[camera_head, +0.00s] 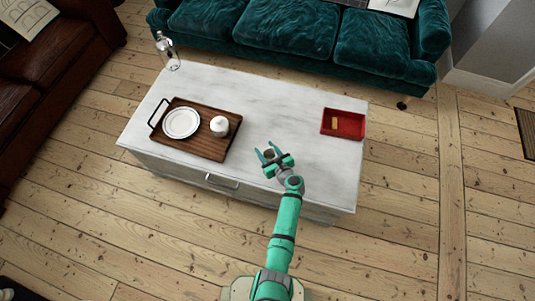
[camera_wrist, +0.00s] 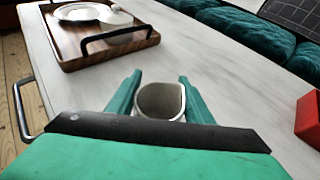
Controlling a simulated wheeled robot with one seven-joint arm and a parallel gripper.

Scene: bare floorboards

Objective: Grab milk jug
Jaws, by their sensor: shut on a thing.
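The milk jug (camera_wrist: 161,100) is a small, pale, round vessel with an open top and a pouring lip. In the wrist view it sits between the two green fingers of my gripper (camera_wrist: 160,90), which are shut on it. In the head view my gripper (camera_head: 270,157) is over the front middle of the white table, and the jug (camera_head: 269,152) shows as a small greyish shape between the fingers. The jug looks upright. I cannot tell whether it touches the table top.
The white table (camera_head: 290,105) carries a wooden tray (camera_head: 197,148) with a white plate (camera_head: 181,122) and a lidded white pot (camera_head: 220,126). A red tray (camera_head: 343,123) lies at the right, a glass bottle (camera_head: 167,52) at the far left corner.

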